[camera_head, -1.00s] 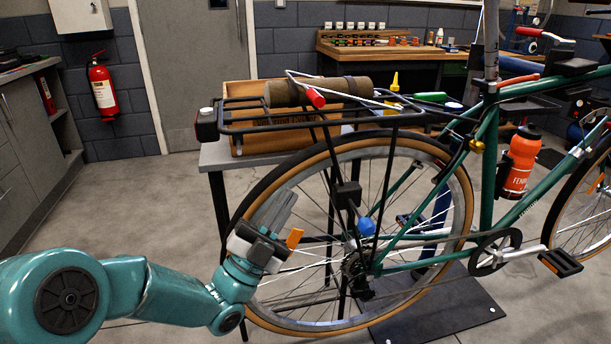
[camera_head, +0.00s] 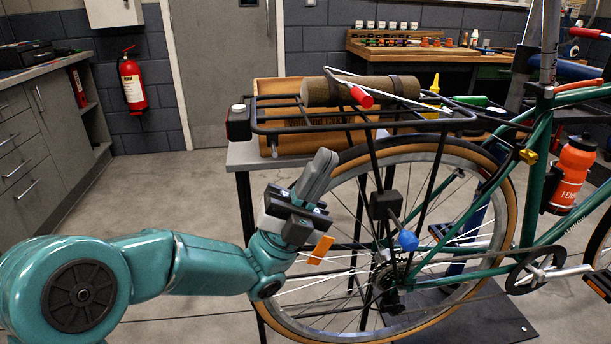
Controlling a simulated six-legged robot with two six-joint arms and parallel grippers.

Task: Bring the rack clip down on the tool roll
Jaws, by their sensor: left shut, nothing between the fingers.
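The tool roll (camera_head: 400,84) is a brown rolled bundle lying across the top of the black rear rack (camera_head: 300,127). The rack clip (camera_head: 405,98) is a thin silver frame with a red tip (camera_head: 361,95). It crosses above and in front of the roll, its left end raised; whether it touches the roll, I cannot tell. My left gripper (camera_head: 324,160) is shut and empty, with its grey fingers pointing up. It is below the rack, in front of the rear wheel's left part, apart from the clip. My right gripper is not in view.
The green bike (camera_head: 536,185) stands on the right, its rear wheel (camera_head: 507,215) close beside my left gripper. A wooden tray (camera_head: 268,92) sits on a grey table behind the rack. A blue knob (camera_head: 408,240) sticks out near the hub. Floor at left is clear.

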